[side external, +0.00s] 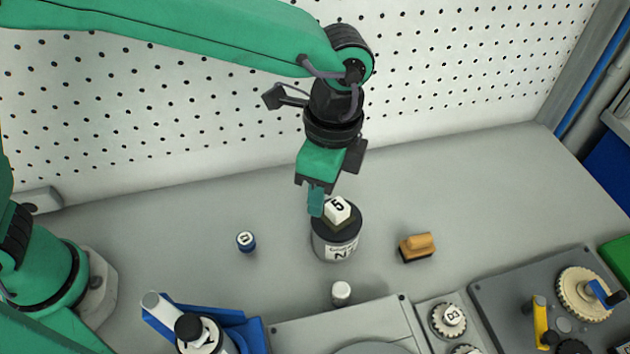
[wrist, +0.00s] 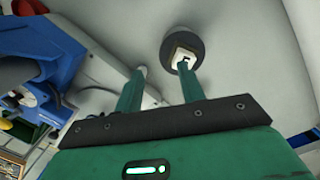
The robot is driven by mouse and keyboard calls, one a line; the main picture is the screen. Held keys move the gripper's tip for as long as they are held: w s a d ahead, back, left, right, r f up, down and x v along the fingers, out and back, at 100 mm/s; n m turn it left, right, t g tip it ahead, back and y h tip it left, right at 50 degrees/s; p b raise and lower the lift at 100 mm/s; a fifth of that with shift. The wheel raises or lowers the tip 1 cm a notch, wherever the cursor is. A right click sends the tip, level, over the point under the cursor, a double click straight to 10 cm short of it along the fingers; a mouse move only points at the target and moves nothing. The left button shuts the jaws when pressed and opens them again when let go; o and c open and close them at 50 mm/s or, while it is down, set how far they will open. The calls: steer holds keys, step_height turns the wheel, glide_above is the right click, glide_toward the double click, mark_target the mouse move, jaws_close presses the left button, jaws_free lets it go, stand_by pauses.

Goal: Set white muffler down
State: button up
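A small white cylinder (side external: 341,293), the likely white muffler, stands upright on the grey bench in front of a dark can. It also shows in the wrist view (wrist: 142,71), partly hidden beyond the tip of my left finger. My gripper (side external: 316,200) is over the left side of the can, with its fingers pointing down. In the wrist view its two fingers (wrist: 160,72) are apart with nothing between them. A white block marked 5 (side external: 337,211) sits on the can, beside one finger. I cannot tell whether they touch.
The dark can (side external: 335,243) stands below my gripper. A grey fixture (side external: 345,326), a blue stand (side external: 240,328) and a gear plate (side external: 510,290) line the front. The bench behind is clear.

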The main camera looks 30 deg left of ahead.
mark_target(342, 287)
steer(key=shift+s+d+f+m+g+y, duration=0.2)
steer(key=shift+s+d+f+m, duration=0.55)
steer(key=shift+d+f, duration=0.75)
steer(key=shift+s+d+f+m+g+y, duration=0.1)
steer(key=shift+s+d+f+m+y, duration=0.3)
steer(key=shift+s+d+f, duration=1.05)
steer(key=shift+s+d+f+m+g+y, duration=0.1)
steer(key=shift+s+d+f+m, duration=0.5)
steer(key=shift+d+f, duration=0.95)
steer(key=shift+w+a+f, duration=0.2)
steer(key=shift+a+f, duration=0.15)
steer(key=shift+f, duration=0.05)
steer(key=shift+x, duration=2.55)
steer(key=shift+s+r, duration=0.1)
jaws_close()
steer(key=shift+s+a+r+v, duration=0.1)
steer(key=shift+s+a+v, duration=0.15)
steer(key=shift+v, duration=1.4)
steer(key=shift+s+a+r+v, duration=0.15)
steer(key=shift+a+v, duration=0.2)
steer(key=shift+v, duration=1.25)
steer(key=shift+s+a+v, duration=0.2)
steer(key=shift+a+v, duration=0.15)
steer(key=shift+v, duration=1.3)
